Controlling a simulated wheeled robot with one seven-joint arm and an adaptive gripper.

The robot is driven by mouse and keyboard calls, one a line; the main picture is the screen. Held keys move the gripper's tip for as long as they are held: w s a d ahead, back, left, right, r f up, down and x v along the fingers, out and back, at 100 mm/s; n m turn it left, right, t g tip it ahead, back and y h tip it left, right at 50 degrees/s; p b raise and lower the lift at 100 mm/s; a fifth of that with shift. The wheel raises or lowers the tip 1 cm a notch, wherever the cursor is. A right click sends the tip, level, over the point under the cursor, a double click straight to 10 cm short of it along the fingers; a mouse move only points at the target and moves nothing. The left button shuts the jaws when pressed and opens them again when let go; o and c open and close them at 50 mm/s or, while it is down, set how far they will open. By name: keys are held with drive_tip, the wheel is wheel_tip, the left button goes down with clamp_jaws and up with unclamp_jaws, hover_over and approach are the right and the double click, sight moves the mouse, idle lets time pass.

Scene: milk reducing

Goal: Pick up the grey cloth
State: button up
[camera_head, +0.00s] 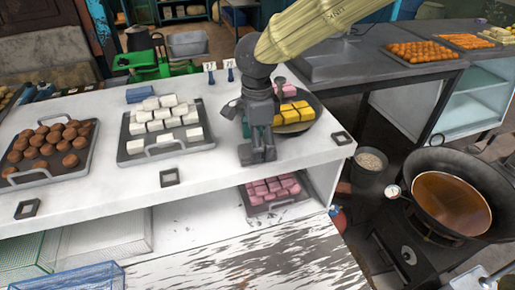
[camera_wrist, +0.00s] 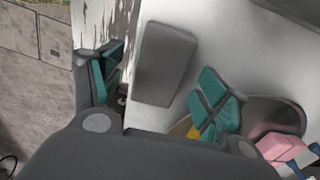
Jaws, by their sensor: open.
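A flat grey rounded rectangle, taken to be the grey cloth (camera_wrist: 166,64), lies on the white counter (camera_wrist: 205,22) in the wrist view. It sits near the counter's edge. My gripper (camera_wrist: 160,82) is open, with one teal-padded finger to the left of the cloth and the other to its lower right. Nothing is held between the fingers. In the head view my gripper (camera_head: 257,154) points down over the counter, in front of the round tray.
A round tray (camera_head: 318,128) with yellow and pink blocks stands close behind my gripper. To the left are a tray of white blocks (camera_head: 197,145) and a tray of brown balls (camera_head: 86,160). A small dark frame (camera_head: 341,138) lies right; a hot-looking wok (camera_head: 430,165) stands beyond.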

drive_tip(key=shift+f, duration=0.95)
drive_tip(key=shift+c, duration=0.4)
drive_tip(key=c, duration=1)
drive_tip(key=shift+r, duration=0.45)
drive_tip(key=r+b, duration=0.1)
drive_tip(key=d+r, duration=0.1)
drive_tip(key=shift+s+r+b, duration=0.15)
drive_tip(key=shift+r+b, duration=0.15)
drive_tip(key=shift+b, duration=0.05)
drive_tip(key=s+d+b, duration=0.1)
drive_tip(key=d, duration=0.3)
drive_tip(key=s+d+r+b, duration=0.1)
drive_tip(key=s+d, duration=0.1)
drive_tip(key=d, duration=0.3)
drive_tip(key=s+d+b, duration=0.1)
drive_tip(key=d, duration=0.4)
drive_tip(key=shift+s+d+r, duration=0.15)
drive_tip(key=shift+d+r, duration=0.05)
drive_tip(key=shift+r, duration=0.05)
